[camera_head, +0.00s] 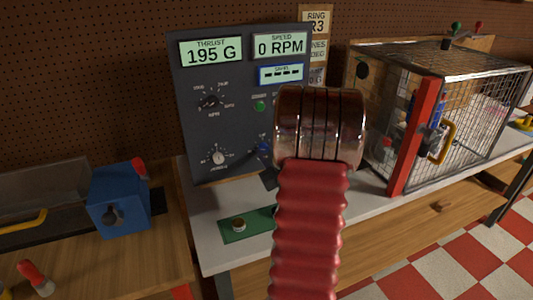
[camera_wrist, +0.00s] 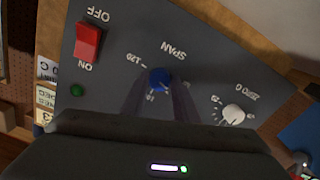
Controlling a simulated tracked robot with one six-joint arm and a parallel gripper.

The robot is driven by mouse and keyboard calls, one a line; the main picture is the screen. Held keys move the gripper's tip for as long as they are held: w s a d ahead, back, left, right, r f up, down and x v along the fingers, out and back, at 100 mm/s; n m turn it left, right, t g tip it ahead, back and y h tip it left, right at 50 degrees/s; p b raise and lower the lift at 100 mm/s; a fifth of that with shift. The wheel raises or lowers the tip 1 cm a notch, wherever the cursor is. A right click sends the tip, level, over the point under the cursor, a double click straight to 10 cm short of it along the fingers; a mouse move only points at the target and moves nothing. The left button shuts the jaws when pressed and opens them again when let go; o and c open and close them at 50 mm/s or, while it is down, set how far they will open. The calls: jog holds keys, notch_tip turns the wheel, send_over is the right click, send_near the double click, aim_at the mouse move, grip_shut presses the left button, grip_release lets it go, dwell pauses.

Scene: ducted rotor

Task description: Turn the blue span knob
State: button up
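The blue span knob (camera_wrist: 159,79) is on the dark panel in the wrist view, with its label SPAN and scale marks upside down around it. My gripper (camera_wrist: 160,88) points at the panel, its two dark, blurred fingers apart on either side of the knob. I cannot tell whether the fingertips touch it. In the head view only a small part of the blue knob (camera_head: 263,147) shows beside my red arm, which hides most of my gripper. The panel's displays (camera_head: 211,52) read THRUST 195 G and SPEED 0 RPM; a third display (camera_head: 281,74) shows dashes.
The wrist view shows a white zero knob (camera_wrist: 233,114), a red rocker switch (camera_wrist: 88,41) and a green light (camera_wrist: 77,90) near the span knob. A wire cage (camera_head: 480,100) with a red post stands on the right of the bench. A blue box (camera_head: 120,200) stands left.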

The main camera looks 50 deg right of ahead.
jog(key=c, duration=0.5)
jog(key=shift+c, duration=0.2)
jog(key=shift+m, duration=1.1)
jog(key=o, duration=1.1)
jog(key=shift+c, duration=0.2)
jog(key=shift+s, duration=0.1)
jog(key=v, duration=1.3)
jog(key=shift+s+a, duration=0.2)
